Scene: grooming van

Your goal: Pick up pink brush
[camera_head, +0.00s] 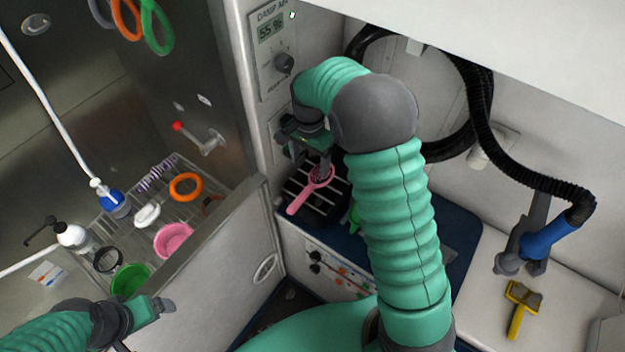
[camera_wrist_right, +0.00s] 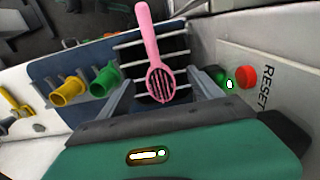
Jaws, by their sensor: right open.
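The pink brush (camera_head: 298,203) has a slotted oval head and a plain handle, and lies over a dark slatted rack in the head view. In the right wrist view the brush (camera_wrist_right: 150,38) has its head toward me and its handle pointing away. My right gripper (camera_head: 313,162) is open above the brush head. In the wrist view its fingers (camera_wrist_right: 160,84) stand on both sides of the head, with gaps, so it is not gripped. My left gripper (camera_head: 163,306) is at the lower left, far from the brush; its jaw opening is unclear.
A control panel wall (camera_head: 272,60) stands close behind the right gripper; a red button (camera_wrist_right: 246,77) is near it. Yellow (camera_wrist_right: 68,91) and green (camera_wrist_right: 105,80) tubular things lie beside the rack.

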